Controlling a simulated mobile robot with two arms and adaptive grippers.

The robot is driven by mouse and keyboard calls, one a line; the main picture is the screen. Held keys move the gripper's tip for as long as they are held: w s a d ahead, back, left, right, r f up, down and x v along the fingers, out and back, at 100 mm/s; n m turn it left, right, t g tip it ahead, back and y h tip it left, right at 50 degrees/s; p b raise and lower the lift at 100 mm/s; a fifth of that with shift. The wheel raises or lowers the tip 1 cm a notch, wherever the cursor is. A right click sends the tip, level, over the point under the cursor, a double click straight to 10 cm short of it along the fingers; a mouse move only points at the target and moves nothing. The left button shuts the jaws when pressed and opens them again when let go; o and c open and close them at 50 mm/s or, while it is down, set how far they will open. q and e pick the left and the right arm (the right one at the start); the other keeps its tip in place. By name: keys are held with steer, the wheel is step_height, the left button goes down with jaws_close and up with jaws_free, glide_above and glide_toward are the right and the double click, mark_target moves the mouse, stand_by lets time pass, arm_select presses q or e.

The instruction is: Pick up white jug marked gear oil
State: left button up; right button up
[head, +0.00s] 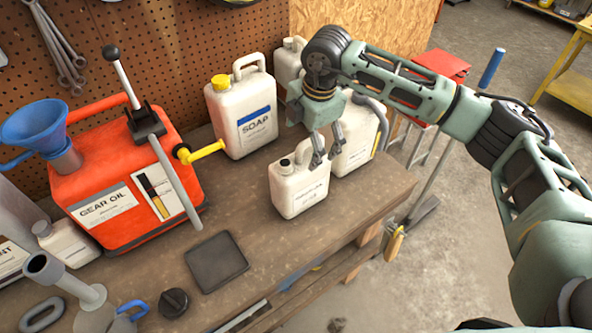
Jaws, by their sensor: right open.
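A small white jug (298,192) with a dark cap stands upright near the front edge of the workbench. The print on its label is too small to read for sure. My right gripper (328,151) is open and points down at the jug's handle side, with its fingers overlapping the top right of the jug in the picture. Whether a finger touches the handle, I cannot tell. A large red can (120,190) at left carries a readable "GEAR OIL" label. My left gripper is not in view.
A white jug marked "SOAP" (242,115) with a yellow cap stands behind. Another white jug (357,140) stands close behind my right gripper. A blue funnel (35,124) sits on the red can. A dark square pad (216,262) lies on the workbench (262,240) in front.

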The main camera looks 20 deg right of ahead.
mark_target(303, 160)
steer(key=shift+s+a+f+p, duration=0.1)
steer(key=shift+s+f+p, duration=0.35)
steer(key=shift+s+f, duration=0.15)
steer(key=f+p, duration=0.2)
steer(key=f, duration=0.1)
steer(key=w+f+p, duration=0.1)
steer(key=shift+a+f, duration=0.25)
steer(key=shift+f, duration=0.05)
steer(key=shift+s+f, duration=0.1)
steer(key=shift+f, duration=0.35)
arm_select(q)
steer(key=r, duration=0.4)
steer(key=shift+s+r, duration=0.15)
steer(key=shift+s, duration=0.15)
arm_select(e)
steer(key=shift+s, duration=0.1)
steer(key=c, duration=2)
steer(key=shift+w+r, duration=0.15)
steer(key=shift+w, duration=0.1)
steer(key=shift+c, duration=0.7)
